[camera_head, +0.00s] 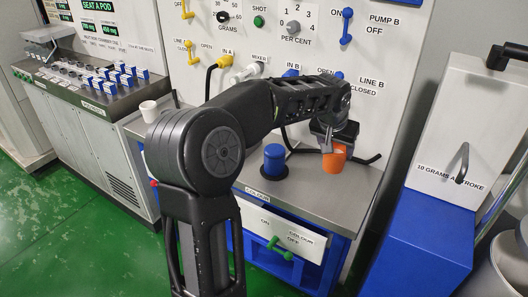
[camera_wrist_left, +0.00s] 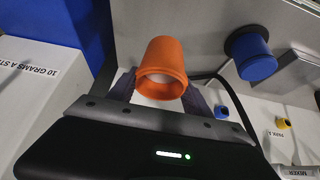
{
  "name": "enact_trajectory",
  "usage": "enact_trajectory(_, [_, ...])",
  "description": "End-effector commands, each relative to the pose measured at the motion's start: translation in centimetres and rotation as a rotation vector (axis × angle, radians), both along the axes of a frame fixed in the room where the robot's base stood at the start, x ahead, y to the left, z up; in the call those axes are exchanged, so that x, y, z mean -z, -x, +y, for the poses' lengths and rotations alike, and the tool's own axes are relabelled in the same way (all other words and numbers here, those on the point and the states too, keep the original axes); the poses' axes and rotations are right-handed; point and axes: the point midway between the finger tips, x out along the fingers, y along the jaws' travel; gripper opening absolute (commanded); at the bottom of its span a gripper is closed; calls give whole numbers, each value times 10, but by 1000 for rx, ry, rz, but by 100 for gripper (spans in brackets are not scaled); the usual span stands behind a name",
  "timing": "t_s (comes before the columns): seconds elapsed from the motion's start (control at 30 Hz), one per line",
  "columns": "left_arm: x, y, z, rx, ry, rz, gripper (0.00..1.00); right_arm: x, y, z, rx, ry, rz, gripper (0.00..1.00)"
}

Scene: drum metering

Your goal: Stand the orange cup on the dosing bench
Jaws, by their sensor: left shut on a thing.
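The orange cup (camera_head: 334,162) is at the right side of the grey metal bench top (camera_head: 310,190), close to the white panel. My left gripper (camera_head: 328,143) is shut on the cup near its rim, reaching it from above. In the left wrist view the orange cup (camera_wrist_left: 162,62) sits between the two dark fingers of my left gripper (camera_wrist_left: 160,88), its open mouth turned towards the camera. The cup looks upright in the head view. I cannot tell whether its base touches the bench. My right gripper is not in view.
A blue cylinder on a dark round base (camera_head: 274,158) stands left of the cup. A black hose (camera_head: 365,160) runs behind it. A white cup (camera_head: 149,111) is at the bench's left. A blue and white unit (camera_head: 440,215) stands right. The bench front is clear.

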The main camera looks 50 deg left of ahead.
Motion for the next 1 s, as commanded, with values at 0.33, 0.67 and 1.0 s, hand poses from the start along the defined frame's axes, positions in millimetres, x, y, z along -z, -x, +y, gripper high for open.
enact_trajectory(0.33, [36, 1, 0, 0, 0, 3, 7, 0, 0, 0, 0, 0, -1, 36])
enact_trajectory(0.67, [50, 0, 0, 0, 0, -1, 7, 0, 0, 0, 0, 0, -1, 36])
enact_trajectory(1.0, [81, 1, 0, 1, 1, 4, 7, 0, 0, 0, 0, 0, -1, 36])
